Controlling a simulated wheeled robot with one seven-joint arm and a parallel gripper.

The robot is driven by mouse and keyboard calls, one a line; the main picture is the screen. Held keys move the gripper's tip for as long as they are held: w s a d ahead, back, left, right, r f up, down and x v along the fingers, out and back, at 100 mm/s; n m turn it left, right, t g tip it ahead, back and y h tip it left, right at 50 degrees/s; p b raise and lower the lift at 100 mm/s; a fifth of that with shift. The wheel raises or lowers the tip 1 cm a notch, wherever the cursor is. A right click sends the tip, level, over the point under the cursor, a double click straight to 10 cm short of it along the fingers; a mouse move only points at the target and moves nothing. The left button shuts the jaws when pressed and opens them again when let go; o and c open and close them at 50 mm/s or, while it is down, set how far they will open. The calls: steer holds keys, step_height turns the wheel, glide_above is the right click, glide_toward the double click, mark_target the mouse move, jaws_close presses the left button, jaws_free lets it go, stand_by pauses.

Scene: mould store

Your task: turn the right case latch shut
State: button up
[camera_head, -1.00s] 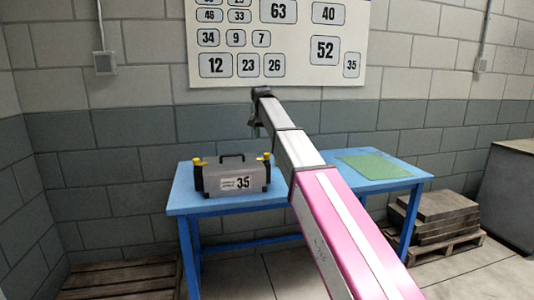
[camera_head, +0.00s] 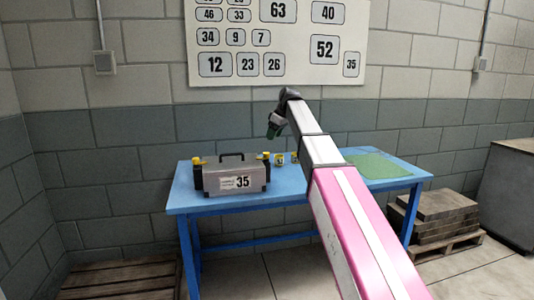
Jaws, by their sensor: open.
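The grey case (camera_head: 222,184) stands on the blue table (camera_head: 300,197), with dark end pieces, a dark handle (camera_head: 232,157) on top and a label reading 35 on its front. The right case latch (camera_head: 265,157) is a small yellow piece at the case's top right corner. A matching yellow left latch (camera_head: 196,160) sits at the top left corner. The latches are too small to tell how they are turned. My gripper (camera_head: 272,132) is open and empty, pointing down above the table, a little above and right of the right latch, and apart from it.
Two small yellowish items (camera_head: 287,157) stand on the table right of the case. A green mat (camera_head: 375,165) lies at the table's right end. Pallets, one stacked with slabs (camera_head: 440,215), are on the floor. A numbered board (camera_head: 280,45) hangs on the wall behind.

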mark_target(266, 153)
steer(key=x, duration=0.9)
steer(key=shift+f, duration=0.3)
steer(key=shift+c, duration=0.3)
steer(key=c, duration=0.9)
